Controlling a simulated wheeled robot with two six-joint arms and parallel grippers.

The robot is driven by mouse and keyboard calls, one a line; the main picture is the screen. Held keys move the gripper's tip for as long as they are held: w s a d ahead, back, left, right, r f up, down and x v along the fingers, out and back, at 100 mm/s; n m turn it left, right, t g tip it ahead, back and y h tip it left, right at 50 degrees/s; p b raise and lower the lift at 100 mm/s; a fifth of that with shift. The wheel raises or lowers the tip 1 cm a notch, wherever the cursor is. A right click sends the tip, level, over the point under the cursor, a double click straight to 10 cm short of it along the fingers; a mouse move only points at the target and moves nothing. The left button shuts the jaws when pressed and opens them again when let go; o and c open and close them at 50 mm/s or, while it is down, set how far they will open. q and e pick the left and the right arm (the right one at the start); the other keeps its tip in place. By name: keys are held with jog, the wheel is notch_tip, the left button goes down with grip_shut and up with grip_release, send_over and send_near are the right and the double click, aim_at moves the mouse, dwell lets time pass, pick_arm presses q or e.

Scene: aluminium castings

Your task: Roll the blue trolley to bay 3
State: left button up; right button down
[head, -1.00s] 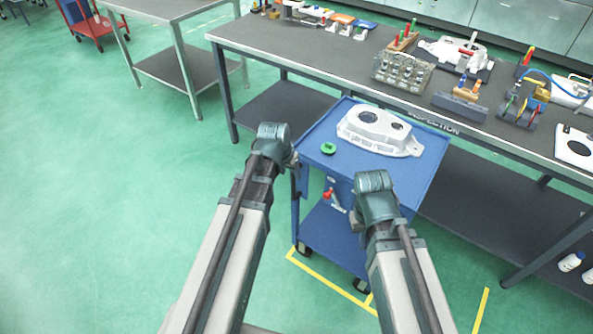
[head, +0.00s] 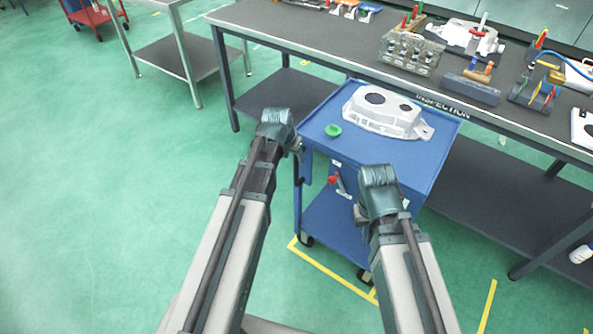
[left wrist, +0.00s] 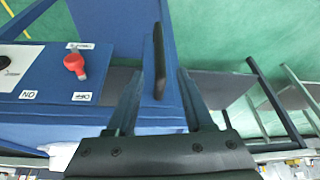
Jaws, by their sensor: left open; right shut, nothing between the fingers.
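The blue trolley (head: 420,175) stands in front of the inspection bench, with a silver casting (head: 385,112) and a small green piece (head: 333,131) on top. In the left wrist view its blue side panel (left wrist: 110,25) carries a red knob (left wrist: 75,64) and small labels. A dark upright handle (left wrist: 159,50) shows there too. My left gripper (left wrist: 160,100) is open, its fingers pointing at the handle from either side; whether they touch it I cannot tell. In the head view my left gripper (head: 298,150) is at the trolley's left corner. My right gripper (head: 358,212) is shut and empty before the trolley's front; its fingertips are mostly hidden.
The dark-topped inspection bench (head: 300,42) runs behind the trolley, with castings and gauges on it. Yellow floor lines (head: 330,272) lie around the trolley's wheels. A grey table (head: 175,62) and a red cart (head: 95,15) stand at upper left. Green floor at left is clear.

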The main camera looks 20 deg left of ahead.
aim_at(296, 162)
pick_arm(q)
jog(key=b+x, duration=0.6)
jog(key=x, duration=0.1)
jog(key=shift+w+f, duration=0.1)
jog(key=shift+f, duration=0.2)
grip_shut()
dwell(1.1)
